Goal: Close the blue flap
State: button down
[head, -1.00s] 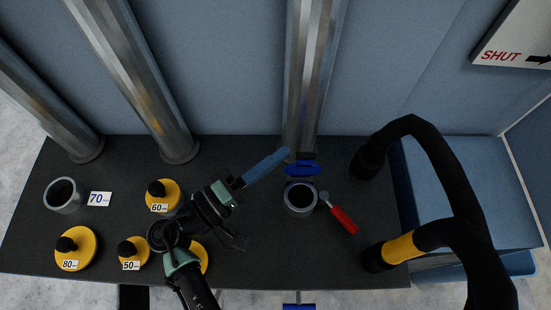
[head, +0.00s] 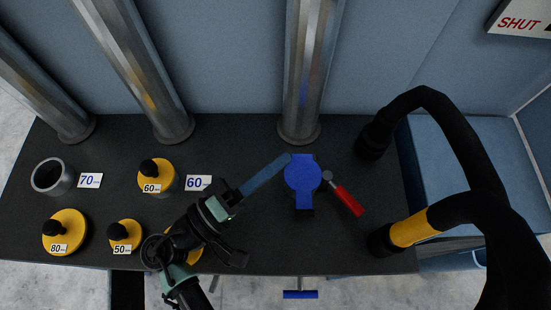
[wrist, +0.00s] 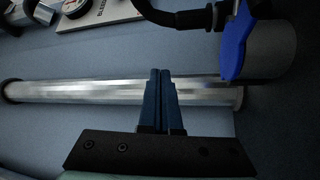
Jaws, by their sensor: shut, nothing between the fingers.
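The blue flap (head: 303,174) lies face up over the mouth of its short pipe in the head view, and the opening is hidden. In the wrist view, the flap (wrist: 235,42) shows nearly edge-on across the end of the grey pipe stub (wrist: 272,50). I cannot tell whether it is fully seated. My gripper (head: 287,158) is shut and empty, its tips just left of the flap's far end in the head view. In the wrist view, my gripper (wrist: 160,72) shows its two fingers together, apart from the flap.
A red-handled lever (head: 346,198) is right of the flap. A steel column (head: 300,110) stands behind it. Black hoses (head: 450,130) rise at the right. Yellow plugs (head: 65,230) and an open grey pipe (head: 52,176) are at the left. A blue bar (head: 300,294) is below the table's front edge.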

dwell(0.4)
jog(key=b+v, duration=0.2)
jog(key=v, duration=0.6)
jog(key=w+d+r+m+y+p, duration=0.15)
jog(key=w+r+y, duration=0.4)
jog(key=w, duration=0.75)
jog(key=w+d+r+m+t+y, duration=0.15)
jog(key=w+r, duration=0.25)
jog(key=r, duration=0.4)
jog(key=w+r+m+t+y, duration=0.1)
jog(key=w+r+t+y, duration=0.15)
jog(key=r, duration=0.55)
notch_tip(320, 180, up, 18)
jog(key=s+d+m+t+y+p, duration=0.1)
jog(key=s+d+t+y, duration=0.1)
jog(key=s+t+y, duration=0.3)
jog(key=s+d+r+t+y, duration=0.1)
jog(key=s+r+t, duration=0.5)
jog(key=r, duration=0.7)
jog(key=shift+s+d+p, duration=0.2)
jog(key=shift+s+p, duration=0.15)
jog(key=shift+s, duration=0.2)
